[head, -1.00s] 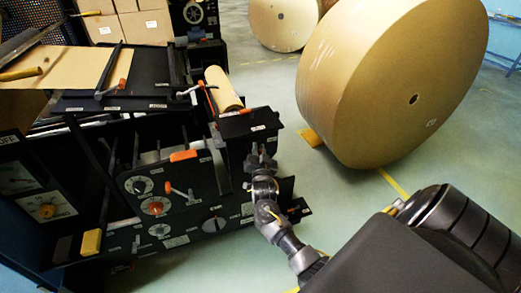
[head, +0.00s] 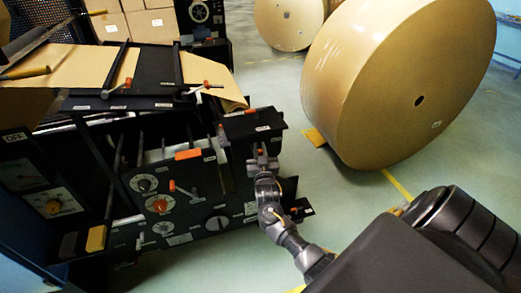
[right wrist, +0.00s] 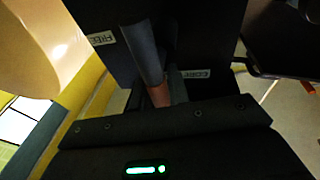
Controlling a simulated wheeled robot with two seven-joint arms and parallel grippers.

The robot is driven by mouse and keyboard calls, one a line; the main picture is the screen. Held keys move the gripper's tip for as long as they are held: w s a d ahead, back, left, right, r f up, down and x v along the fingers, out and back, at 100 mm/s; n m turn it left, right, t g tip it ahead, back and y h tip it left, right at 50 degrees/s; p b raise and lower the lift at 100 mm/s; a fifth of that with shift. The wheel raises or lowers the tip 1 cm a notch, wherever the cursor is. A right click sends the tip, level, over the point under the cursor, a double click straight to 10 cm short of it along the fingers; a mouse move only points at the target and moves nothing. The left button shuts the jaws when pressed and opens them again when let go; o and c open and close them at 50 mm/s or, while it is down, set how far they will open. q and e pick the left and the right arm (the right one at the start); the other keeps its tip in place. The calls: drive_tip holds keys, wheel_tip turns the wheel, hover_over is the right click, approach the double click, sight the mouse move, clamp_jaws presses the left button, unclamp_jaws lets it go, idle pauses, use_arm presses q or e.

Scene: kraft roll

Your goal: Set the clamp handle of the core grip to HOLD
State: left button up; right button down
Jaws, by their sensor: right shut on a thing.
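My right gripper (head: 262,160) is at the front of a black box (head: 252,124) on the right end of the machine. It is shut on a small orange-red handle, taken to be the clamp handle, mostly hidden by the fingers in the head view. In the right wrist view the handle (right wrist: 160,95) shows between the fingers (right wrist: 150,62), beside a black face with two white labels. One label (right wrist: 195,73) seems to read CORE; the other (right wrist: 103,38) is not clearly legible. The handle's exact setting cannot be told. My left gripper is not in view.
A control panel (head: 187,212) with dials and orange knobs lies left of my right gripper. Brown paper (head: 155,72) lies across the machine top. A huge kraft roll (head: 375,90) stands on the floor to the right. Open floor (head: 335,195) lies between.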

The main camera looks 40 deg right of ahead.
drive_tip(key=c, duration=1.3)
unclamp_jaws()
drive_tip(key=shift+c, duration=0.2)
drive_tip(key=b+v, duration=0.1)
drive_tip(key=v, duration=1)
drive_tip(key=shift+w+f, duration=0.1)
drive_tip(key=shift+f, duration=0.05)
